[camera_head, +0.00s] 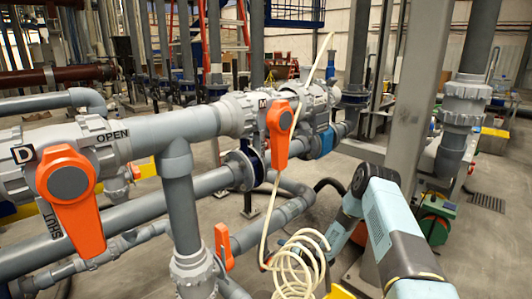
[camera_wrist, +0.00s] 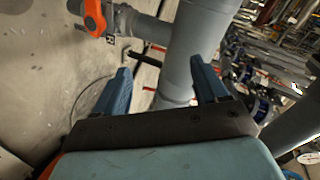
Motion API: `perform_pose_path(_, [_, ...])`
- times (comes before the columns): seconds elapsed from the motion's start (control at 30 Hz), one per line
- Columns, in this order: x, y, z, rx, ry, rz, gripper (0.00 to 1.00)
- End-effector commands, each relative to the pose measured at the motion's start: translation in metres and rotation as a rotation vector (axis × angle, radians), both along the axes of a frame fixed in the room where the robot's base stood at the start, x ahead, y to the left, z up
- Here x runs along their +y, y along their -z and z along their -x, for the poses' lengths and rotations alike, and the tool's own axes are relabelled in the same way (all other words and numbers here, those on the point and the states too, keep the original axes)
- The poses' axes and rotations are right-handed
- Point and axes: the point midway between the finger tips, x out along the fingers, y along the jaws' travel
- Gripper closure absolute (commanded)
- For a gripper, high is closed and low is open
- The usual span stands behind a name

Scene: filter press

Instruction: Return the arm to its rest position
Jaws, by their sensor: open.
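My gripper (camera_wrist: 160,80) shows in the wrist view with its two blue fingers spread apart and nothing held between them. A thick grey pipe (camera_wrist: 195,45) stands beyond the fingers; how far off it is I cannot tell. In the head view my teal and grey arm (camera_head: 385,220) rises from the lower right, bends at a dark elbow joint and runs down to the left behind a cream coiled hose (camera_head: 300,265). My gripper's fingers cannot be made out in the head view.
Orange valve handles marked D (camera_head: 75,205) and M (camera_head: 279,135) hang down on the grey pipework. A smaller orange handle (camera_head: 224,246) sits lower; an orange handle (camera_wrist: 95,15) also shows in the wrist view. A grey column (camera_head: 412,90) stands behind my arm. Open floor (camera_head: 490,240) lies right.

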Motion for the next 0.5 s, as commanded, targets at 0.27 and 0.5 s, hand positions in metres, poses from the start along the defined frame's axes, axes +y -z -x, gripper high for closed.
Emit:
perform_pose_path(0.27, [-0.021, -0.089, -0.029, -0.028, -0.002, 0.214, 0.28])
perform_pose_path(0.5, [-0.042, -0.165, -0.038, -0.038, 0.007, 0.389, 0.28])
